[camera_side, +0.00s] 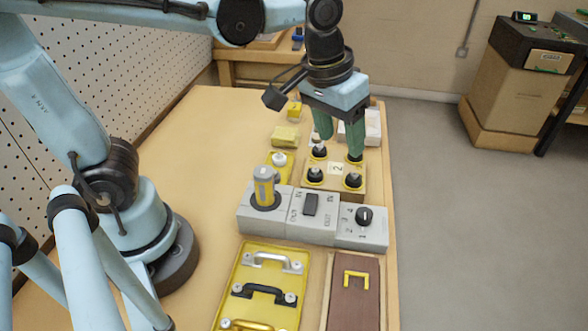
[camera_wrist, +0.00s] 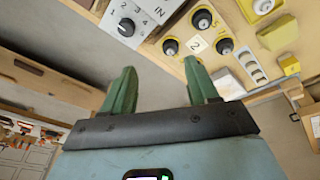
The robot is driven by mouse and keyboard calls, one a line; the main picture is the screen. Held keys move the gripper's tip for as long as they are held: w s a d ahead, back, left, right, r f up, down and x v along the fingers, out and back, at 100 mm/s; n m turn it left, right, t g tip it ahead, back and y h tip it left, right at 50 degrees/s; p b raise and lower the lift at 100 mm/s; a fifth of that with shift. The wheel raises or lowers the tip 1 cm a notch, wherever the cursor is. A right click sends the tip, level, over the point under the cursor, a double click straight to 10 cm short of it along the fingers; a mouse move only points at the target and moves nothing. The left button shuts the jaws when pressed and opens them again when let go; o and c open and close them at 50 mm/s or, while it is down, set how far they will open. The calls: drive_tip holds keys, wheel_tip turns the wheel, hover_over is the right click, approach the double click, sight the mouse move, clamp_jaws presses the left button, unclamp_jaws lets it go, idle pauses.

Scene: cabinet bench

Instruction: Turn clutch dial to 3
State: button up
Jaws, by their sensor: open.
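The clutch dial is a black knob (camera_side: 364,215) on a grey block (camera_side: 361,236) with the numbers 1 to 4 around it, at the front right of the grey panel. In the wrist view the dial (camera_wrist: 126,27) shows at the top left. Its exact setting is too small to tell. My gripper (camera_side: 338,146) has green fingers, spread apart and empty. It hangs above the wooden board with black knobs, behind the dial and apart from it. In the wrist view the open fingers (camera_wrist: 162,88) point toward the bench, with the dial beyond the left finger.
The board (camera_side: 335,168) marked 2 carries several black knobs. Beside the dial are a grey IN/OUT switch (camera_side: 311,205) and a yellow cylinder (camera_side: 265,186). A yellow handle tray (camera_side: 262,283) and brown panel (camera_side: 354,300) lie in front. The bench's right edge is close.

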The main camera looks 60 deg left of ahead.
sight(364, 213)
drive_tip(key=w+d+g, duration=0.2)
drive_tip(key=d+g, duration=0.1)
drive_tip(key=d, duration=0.4)
drive_tip(key=shift+n+y, duration=0.4)
drive_tip(key=f, duration=1.2)
drive_tip(key=shift+s+f, duration=0.25)
drive_tip(key=shift+f, duration=0.05)
drive_tip(key=shift+c, duration=0.2)
drive_tip(key=c, duration=1)
